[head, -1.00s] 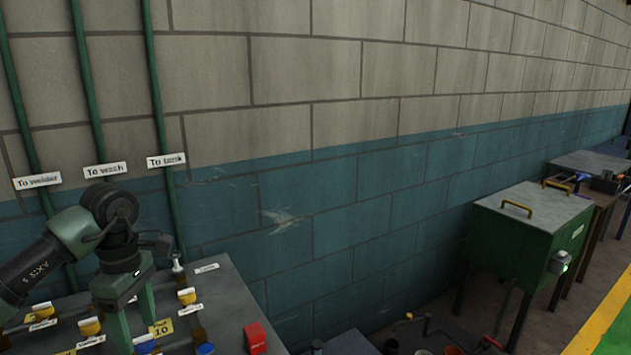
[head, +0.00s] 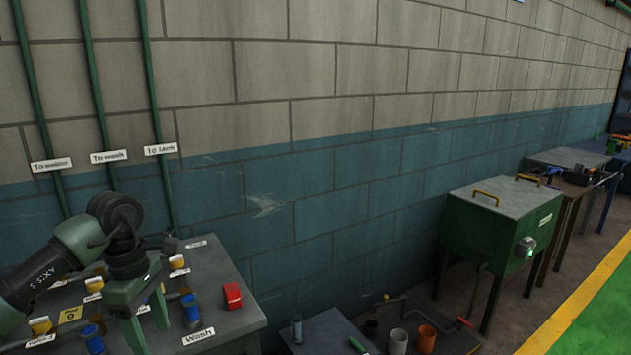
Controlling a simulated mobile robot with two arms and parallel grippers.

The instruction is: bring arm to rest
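My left arm comes in from the left, and its dark green gripper (head: 147,325) points down over the near table (head: 225,275). Its two fingers stand apart with a gap between them, and I see nothing held there. The fingertips are low among the things on the table; I cannot tell whether they touch anything. My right arm and gripper are not in view.
Blue and yellow-capped pieces and a red block (head: 232,295) are on the table, near a "Wash" label (head: 198,336). Green pipes (head: 150,80) run up the wall. A green cabinet (head: 500,230) stands right, with pipe pieces (head: 398,341) before it. Yellow-edged green floor is far right.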

